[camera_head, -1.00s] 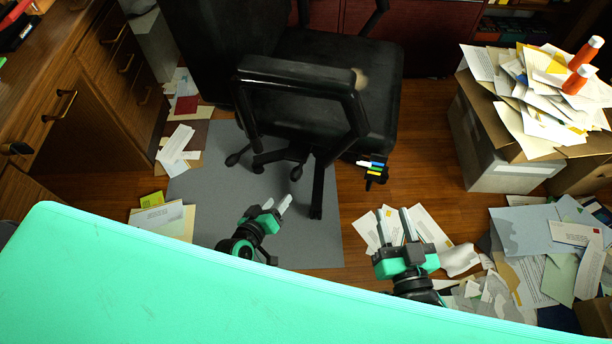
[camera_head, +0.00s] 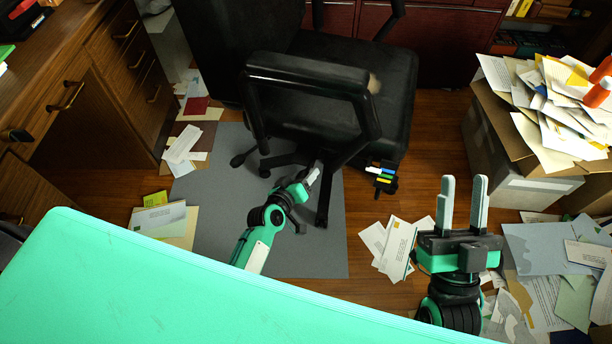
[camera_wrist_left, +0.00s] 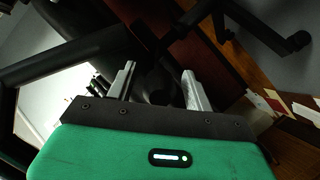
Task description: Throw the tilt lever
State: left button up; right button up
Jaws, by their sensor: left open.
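A black office chair (camera_head: 350,65) stands on a grey floor mat (camera_head: 215,215). A small black part with white, blue, green and yellow strips (camera_head: 381,174) sits by the seat's lower right side; I cannot tell if it is the tilt lever. My left gripper (camera_head: 312,177) is low by the chair base, left of that part and apart from it. In the left wrist view its fingers (camera_wrist_left: 159,72) are spread and empty, with dark chair parts beyond. My right gripper (camera_head: 464,183) is open and empty, further right, its fingers pointing away from me.
A wooden desk with drawers (camera_head: 110,70) stands at the left. A box (camera_head: 525,190) heaped with papers and loose envelopes (camera_head: 398,247) lie at the right. Bare wood floor (camera_head: 425,130) shows between chair and box.

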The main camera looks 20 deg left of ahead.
pick_arm(q)
jog(key=shift+x, duration=0.8)
pick_arm(e)
jog(key=shift+s+d+r+t, duration=0.2)
jog(key=shift+r+t, duration=0.1)
jog(key=shift+r, duration=0.1)
jog(key=shift+s+d+r+t, duration=0.15)
jog(key=shift+r+t, duration=0.15)
jog(key=shift+r, duration=0.1)
